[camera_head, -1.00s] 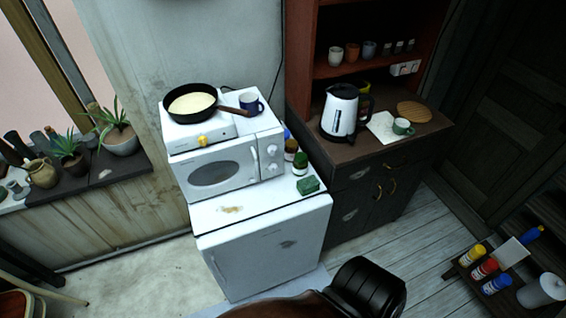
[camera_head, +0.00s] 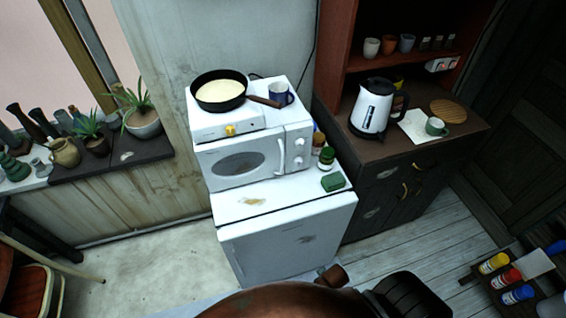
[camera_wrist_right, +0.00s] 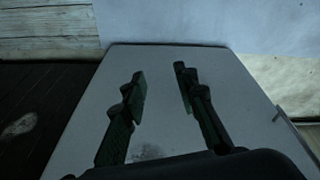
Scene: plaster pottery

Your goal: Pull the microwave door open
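The white microwave (camera_head: 246,158) stands on a small white fridge (camera_head: 290,246). Its door (camera_head: 235,165), with a dark oval window, looks shut. The upright white door handle (camera_head: 281,156) is at the door's right edge, beside the knobs (camera_head: 298,152). My right gripper (camera_wrist_right: 159,80) shows in the right wrist view with its two dark fingers apart and nothing between them. It faces a pale grey panel (camera_wrist_right: 190,110), which looks like the fridge front. Neither gripper's fingers show in the head view, and nothing touches the microwave handle there.
A hotplate (camera_head: 228,124) with a frying pan (camera_head: 219,92) and a blue mug (camera_head: 281,94) stand on the microwave. Jars (camera_head: 326,157) and a green block (camera_head: 333,182) sit on the fridge, right of the microwave. A kettle (camera_head: 371,109) stands on the dark cabinet. Floor (camera_head: 165,265) at left is clear.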

